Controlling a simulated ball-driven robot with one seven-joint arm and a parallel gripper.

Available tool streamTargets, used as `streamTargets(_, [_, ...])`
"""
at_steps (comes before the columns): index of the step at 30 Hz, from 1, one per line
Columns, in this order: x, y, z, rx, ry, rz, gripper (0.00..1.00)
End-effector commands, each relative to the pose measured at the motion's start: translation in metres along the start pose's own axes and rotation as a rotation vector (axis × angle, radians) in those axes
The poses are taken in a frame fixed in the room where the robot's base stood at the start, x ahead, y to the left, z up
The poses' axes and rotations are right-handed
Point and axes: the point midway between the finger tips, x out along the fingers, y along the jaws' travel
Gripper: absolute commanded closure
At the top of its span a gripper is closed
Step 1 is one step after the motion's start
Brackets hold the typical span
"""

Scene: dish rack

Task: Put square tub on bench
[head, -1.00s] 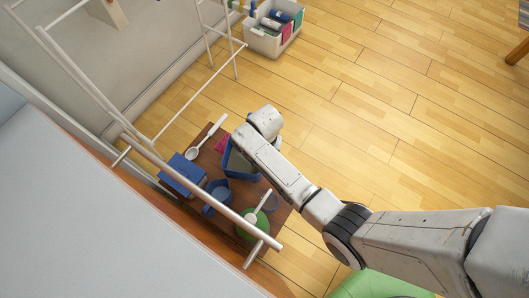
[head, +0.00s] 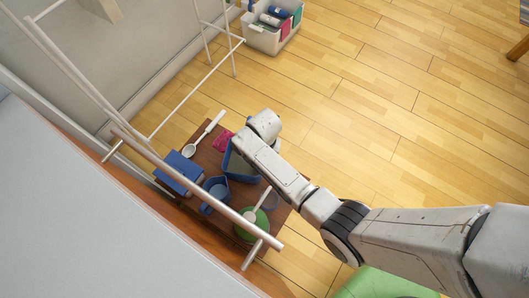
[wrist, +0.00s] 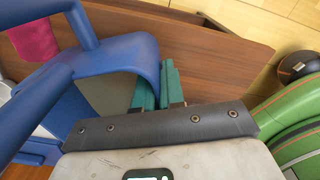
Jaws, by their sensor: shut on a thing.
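A blue square tub (head: 240,172) with upright walls is at the brown wooden top (head: 213,153), partly hidden behind my arm's end. In the wrist view, blue walls and rim (wrist: 125,55) fill the left side. My gripper (wrist: 158,86), with teal fingers, is shut on the tub's blue edge there. In the head view the fingers are hidden under my wrist. The wooden top also shows in the wrist view (wrist: 205,45). I cannot tell whether the tub touches it, or whether this top is the bench.
A blue box (head: 180,170), a blue mug (head: 214,188), a green bowl (head: 248,232) and a white ladle (head: 205,133) crowd the top. A pink cloth (head: 221,139) lies behind. A metal rail (head: 190,185) crosses in front. A white bin (head: 266,38) stands on the floor.

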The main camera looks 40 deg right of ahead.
Motion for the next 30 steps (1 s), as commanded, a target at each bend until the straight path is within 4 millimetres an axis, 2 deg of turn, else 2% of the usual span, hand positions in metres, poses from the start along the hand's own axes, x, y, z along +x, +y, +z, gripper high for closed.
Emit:
streamTargets(8, [-0.001, 0.001, 0.001, 0.0, -0.001, 0.002, 1.0])
streamTargets(21, [0.014, 0.001, 0.001, 0.0, -0.001, 0.002, 1.0])
streamTargets(30, [0.014, 0.001, 0.001, 0.0, -0.002, 0.002, 1.0])
